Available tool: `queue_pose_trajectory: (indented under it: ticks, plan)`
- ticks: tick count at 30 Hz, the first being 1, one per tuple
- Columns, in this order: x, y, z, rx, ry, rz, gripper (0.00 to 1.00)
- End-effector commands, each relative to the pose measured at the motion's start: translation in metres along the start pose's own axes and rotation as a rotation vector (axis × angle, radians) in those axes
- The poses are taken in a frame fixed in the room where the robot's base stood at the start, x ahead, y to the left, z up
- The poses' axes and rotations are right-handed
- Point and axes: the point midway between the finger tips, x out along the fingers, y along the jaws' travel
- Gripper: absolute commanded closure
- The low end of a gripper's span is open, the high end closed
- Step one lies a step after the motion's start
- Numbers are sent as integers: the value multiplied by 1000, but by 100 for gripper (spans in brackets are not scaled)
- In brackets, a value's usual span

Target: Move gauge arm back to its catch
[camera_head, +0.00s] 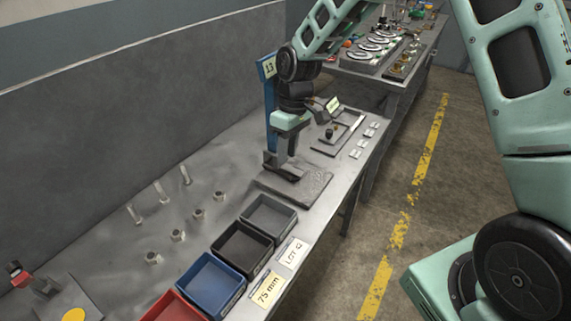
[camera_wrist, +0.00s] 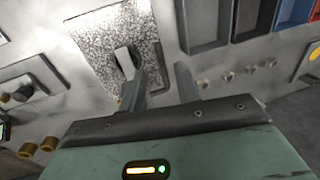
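My gripper (camera_head: 287,163) points down over a speckled grey plate (camera_head: 312,188) on the bench, in front of a blue post (camera_head: 266,72) marked 13. In the wrist view, its two fingers (camera_wrist: 160,82) stand apart with a gap between them. A short pale-topped bar (camera_wrist: 124,60) rises from the speckled plate (camera_wrist: 92,35) just beyond the left finger. I cannot tell whether this bar is the gauge arm or whether the finger touches it. No catch can be made out; my gripper and wrist hide part of the post's foot.
Grey, black, blue (camera_head: 210,283) and red bins line the bench's front edge, beside cards reading LOT and 75 mm (camera_head: 268,290). Several metal bolts and nuts (camera_head: 178,236) stand behind them. A dark tray (camera_head: 335,138) lies beyond my gripper. A red-topped fixture (camera_head: 18,274) is at the lower left.

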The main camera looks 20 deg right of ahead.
Motion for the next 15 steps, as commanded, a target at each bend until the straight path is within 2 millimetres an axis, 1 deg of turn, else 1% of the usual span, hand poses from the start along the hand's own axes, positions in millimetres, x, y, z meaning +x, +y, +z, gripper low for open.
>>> queue_pose_trajectory:
  ticks: [1,3,6,10,15]
  plan:
    - [10,-1,1,-1,-5,-3,67]
    - [22,-2,1,-1,-4,-3,67]
    - [35,-1,0,0,-3,-3,67]
    - [45,0,0,1,-2,-1,67]
    - [50,0,0,1,0,0,67]
